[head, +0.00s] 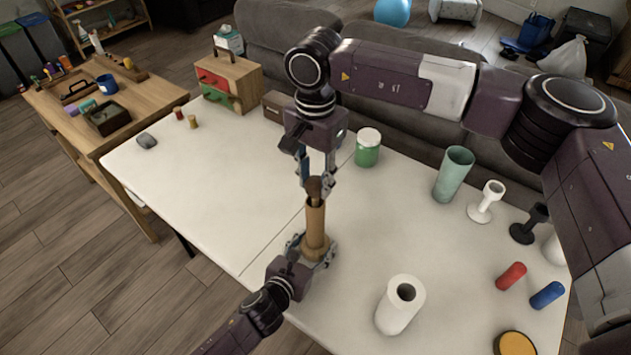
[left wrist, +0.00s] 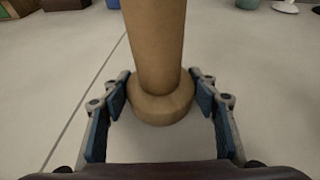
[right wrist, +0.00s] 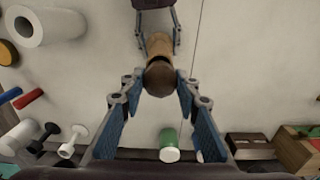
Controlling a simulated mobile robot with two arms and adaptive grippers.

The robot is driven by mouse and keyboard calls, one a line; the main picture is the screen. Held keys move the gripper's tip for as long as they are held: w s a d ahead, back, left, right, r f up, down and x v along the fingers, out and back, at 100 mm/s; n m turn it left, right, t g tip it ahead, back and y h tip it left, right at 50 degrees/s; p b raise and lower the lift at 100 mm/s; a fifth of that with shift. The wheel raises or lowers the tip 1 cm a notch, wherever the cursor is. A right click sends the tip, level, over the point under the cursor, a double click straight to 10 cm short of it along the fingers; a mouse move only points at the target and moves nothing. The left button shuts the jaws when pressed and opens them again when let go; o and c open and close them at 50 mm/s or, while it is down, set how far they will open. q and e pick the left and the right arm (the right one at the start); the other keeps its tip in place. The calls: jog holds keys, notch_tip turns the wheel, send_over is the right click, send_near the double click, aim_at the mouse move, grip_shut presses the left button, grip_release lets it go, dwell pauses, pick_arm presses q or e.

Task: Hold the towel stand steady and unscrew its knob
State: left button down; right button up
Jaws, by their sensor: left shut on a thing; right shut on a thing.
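The towel stand is a tan wooden post (head: 315,222) on a round base, upright on the white table. Its dark brown knob (head: 314,188) sits at the top of the post. My left gripper (head: 316,250) is shut on the stand low down, its blue pads on both sides of the base (left wrist: 160,108) in the left wrist view. My right gripper (head: 317,178) points down from above and is shut on the knob, which shows between its fingertips in the right wrist view (right wrist: 159,77). The knob is out of sight in the left wrist view.
A white paper roll (head: 393,318) stands to the right of the stand. A green jar (head: 368,152), a teal cup (head: 452,178) and a wooden drawer box (head: 240,80) stand farther back. Red (head: 511,276) and blue (head: 547,295) cylinders lie at right.

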aim_at(315, 181)
jog(key=shift+r, duration=0.15)
jog(key=shift+r, duration=2)
pick_arm(q)
jog(key=c, duration=0.7)
grip_release()
